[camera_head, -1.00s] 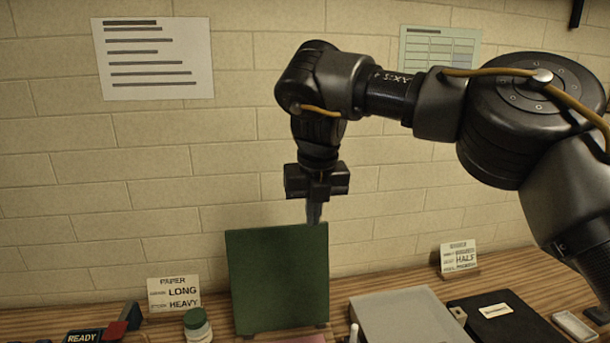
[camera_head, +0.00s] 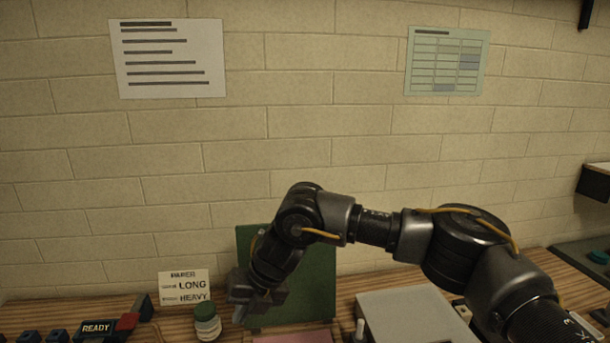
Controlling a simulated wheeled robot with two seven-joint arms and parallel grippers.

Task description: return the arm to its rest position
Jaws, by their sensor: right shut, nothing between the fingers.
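My right arm comes in from the lower right and reaches left across the table. My right gripper (camera_head: 240,313) is at its end, low in the picture, pointing down. It is shut and empty. It hangs in front of the lower left part of an upright dark green board (camera_head: 316,275), just right of a small jar with a green lid (camera_head: 206,322). I cannot tell whether it touches either. My left gripper is not in view.
A paper card reading LONG, HEAVY (camera_head: 184,288) and a READY sign (camera_head: 97,328) stand at the left. A grey flat box (camera_head: 415,318) lies right of the green board. A pink sheet (camera_head: 292,337) shows at the bottom edge.

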